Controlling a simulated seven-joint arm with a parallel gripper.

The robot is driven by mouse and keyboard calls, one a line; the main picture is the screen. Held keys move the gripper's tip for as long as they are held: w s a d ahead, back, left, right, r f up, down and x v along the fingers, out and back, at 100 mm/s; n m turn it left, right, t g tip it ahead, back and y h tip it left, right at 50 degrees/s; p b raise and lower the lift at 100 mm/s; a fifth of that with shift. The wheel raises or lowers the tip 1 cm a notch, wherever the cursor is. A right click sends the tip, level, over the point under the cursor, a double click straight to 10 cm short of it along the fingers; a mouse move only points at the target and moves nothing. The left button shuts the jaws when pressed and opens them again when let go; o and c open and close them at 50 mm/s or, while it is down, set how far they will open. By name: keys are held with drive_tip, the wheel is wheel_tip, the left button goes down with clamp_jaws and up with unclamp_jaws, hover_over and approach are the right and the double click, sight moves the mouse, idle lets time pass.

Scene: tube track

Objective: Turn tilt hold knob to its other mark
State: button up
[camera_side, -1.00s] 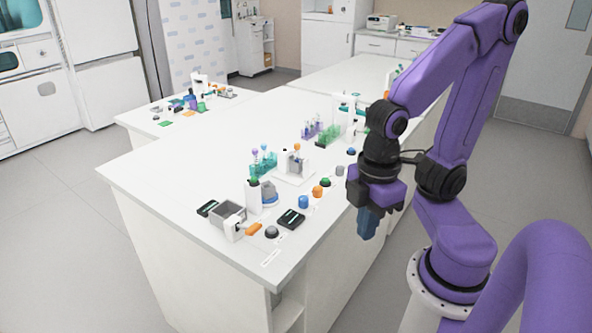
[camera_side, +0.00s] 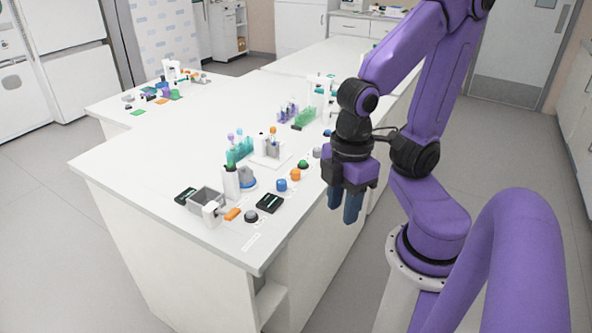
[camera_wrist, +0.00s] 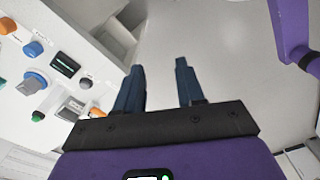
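My gripper (camera_side: 342,208) hangs beyond the bench's right edge, pointing down, with nothing between its fingers. In the wrist view its blue fingers (camera_wrist: 160,68) are apart over bare floor. Several small knobs stand on the bench to its left: a blue one (camera_side: 281,185), an orange one (camera_side: 295,174), a green one (camera_side: 303,164) and a grey one (camera_side: 317,153). A larger blue dial with a grey grip (camera_wrist: 33,82) shows in the wrist view. I cannot tell which is the tilt hold knob; labels are too small to read. My gripper touches none of them.
A black display box (camera_side: 269,203), a grey dome knob (camera_side: 251,216), an orange piece (camera_side: 232,214) and a grey bin (camera_side: 207,199) sit at the bench's near end.

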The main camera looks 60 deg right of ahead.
drive_tip(key=shift+o, duration=1)
drive_tip(key=w+d+r+m, duration=0.1)
drive_tip(key=w+m, duration=0.5)
drive_tip(key=w, duration=0.3)
drive_tip(key=shift+d+r+m, duration=0.25)
drive_tip(key=shift+d+m, duration=0.05)
drive_tip(key=shift+m, duration=0.1)
wheel_tip(320, 180, up, 2)
drive_tip(key=m, duration=1.7)
hover_over(296, 170)
wheel_tip(296, 170, down, 17)
drive_tip(key=shift+f, duration=0.1)
clamp_jaws()
